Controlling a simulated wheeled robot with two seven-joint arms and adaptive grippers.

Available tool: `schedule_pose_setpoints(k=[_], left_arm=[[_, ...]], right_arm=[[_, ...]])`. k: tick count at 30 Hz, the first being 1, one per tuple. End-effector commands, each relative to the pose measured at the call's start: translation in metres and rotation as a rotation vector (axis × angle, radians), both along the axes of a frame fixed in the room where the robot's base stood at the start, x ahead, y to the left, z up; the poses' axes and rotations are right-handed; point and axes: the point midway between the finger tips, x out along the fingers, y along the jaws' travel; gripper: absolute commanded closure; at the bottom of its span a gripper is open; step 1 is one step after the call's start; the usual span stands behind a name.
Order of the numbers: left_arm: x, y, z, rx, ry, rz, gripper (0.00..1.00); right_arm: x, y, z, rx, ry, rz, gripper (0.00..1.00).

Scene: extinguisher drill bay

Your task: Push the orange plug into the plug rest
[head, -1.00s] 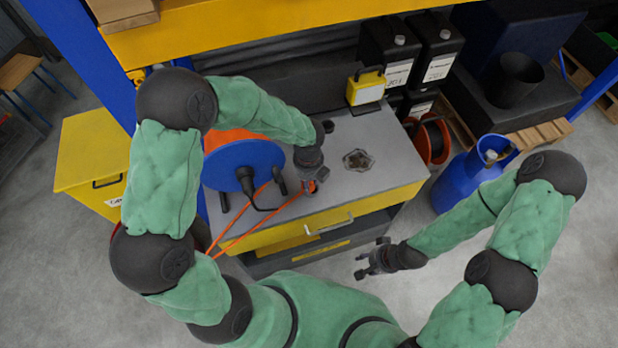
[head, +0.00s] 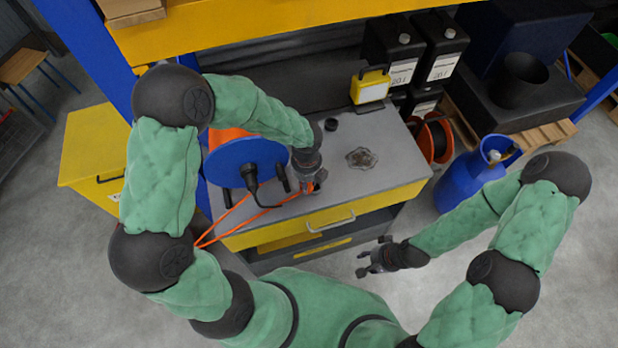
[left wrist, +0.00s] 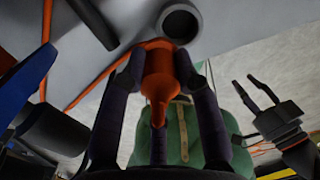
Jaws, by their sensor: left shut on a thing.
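My left gripper (head: 314,186) is over the grey bench top. In the left wrist view (left wrist: 163,95) it is shut on the orange plug (left wrist: 158,72), with its fingers on either side. Only a bit of orange shows at the fingers in the head view. A dark round cup, which looks like the plug rest (left wrist: 180,22), stands on the bench just beyond the plug and slightly right, apart from it. It also shows in the head view (head: 331,125). My right gripper (head: 372,262) is open and empty, low in front of the bench.
A blue cable reel (head: 235,160) with an orange cord (head: 222,222) stands left of my left gripper. A metal piece (head: 361,158) lies right of the cup. A yellow lamp (head: 370,86) stands at the back. The bench's right front is clear.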

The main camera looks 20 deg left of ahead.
Motion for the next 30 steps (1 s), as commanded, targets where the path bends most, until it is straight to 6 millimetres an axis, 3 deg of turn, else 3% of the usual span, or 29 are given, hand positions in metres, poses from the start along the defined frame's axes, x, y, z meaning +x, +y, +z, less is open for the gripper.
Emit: schedule_pose_setpoints(k=[30], left_arm=[[0.0046, -0.0036, 0.0002, 0.001, 0.001, -0.001, 1.0]], right_arm=[[0.0, 0.0, 0.0029, 0.0, 0.0, 0.0, 0.6]])
